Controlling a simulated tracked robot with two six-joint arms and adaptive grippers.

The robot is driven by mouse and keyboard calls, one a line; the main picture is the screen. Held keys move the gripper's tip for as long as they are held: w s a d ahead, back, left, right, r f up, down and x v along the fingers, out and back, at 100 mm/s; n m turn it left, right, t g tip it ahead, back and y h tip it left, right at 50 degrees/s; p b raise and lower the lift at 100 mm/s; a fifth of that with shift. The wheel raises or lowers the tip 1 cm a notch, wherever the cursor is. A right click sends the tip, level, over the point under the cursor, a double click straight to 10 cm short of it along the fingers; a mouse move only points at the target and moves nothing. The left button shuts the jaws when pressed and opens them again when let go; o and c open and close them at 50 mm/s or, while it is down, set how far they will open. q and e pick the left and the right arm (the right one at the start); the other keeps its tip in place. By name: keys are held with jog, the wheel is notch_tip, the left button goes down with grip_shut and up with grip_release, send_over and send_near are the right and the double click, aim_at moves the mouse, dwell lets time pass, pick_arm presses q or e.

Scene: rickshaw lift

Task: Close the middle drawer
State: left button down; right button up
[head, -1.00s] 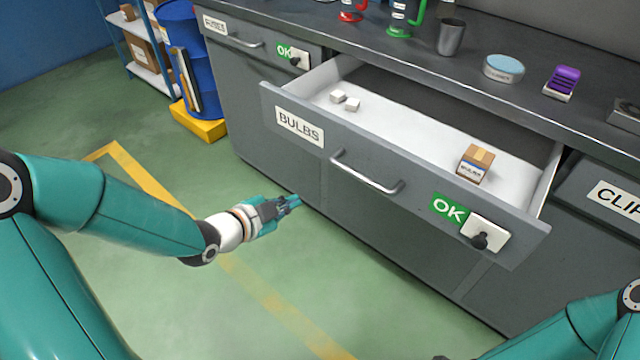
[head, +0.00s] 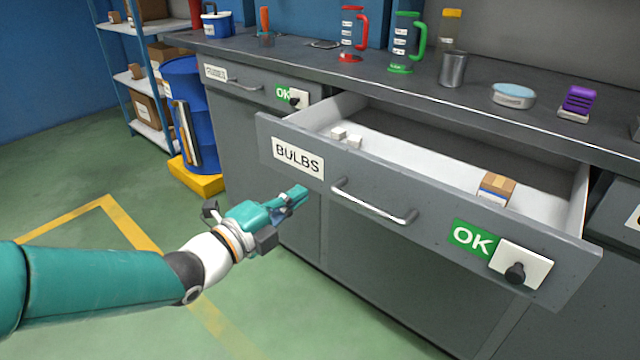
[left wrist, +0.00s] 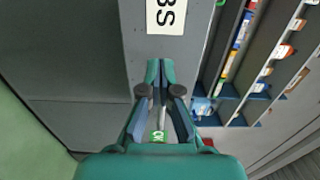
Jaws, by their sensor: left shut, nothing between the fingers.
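The middle drawer (head: 432,200), labelled BULBS, stands pulled out from the grey cabinet. Its front has a bar handle (head: 372,206), a green OK sticker (head: 473,239) and a white plate with a black knob (head: 517,270). My left gripper (head: 300,194) is shut and empty, below the BULBS label and left of the handle. In the left wrist view its fingertips (left wrist: 160,68) point at the drawer front (left wrist: 140,30) below the label; contact cannot be told. My right gripper is out of view.
A shut drawer (head: 240,88) with an OK sticker is at the left. The counter (head: 330,58) above holds a red and a green jug-like item, a grey cup (head: 453,70) and a purple item (head: 578,102). A blue barrel (head: 188,105) stands left. The floor in front is clear.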

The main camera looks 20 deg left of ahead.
aim_at(328, 175)
pick_arm(q)
jog(key=x, duration=0.6)
jog(key=shift+w, duration=0.25)
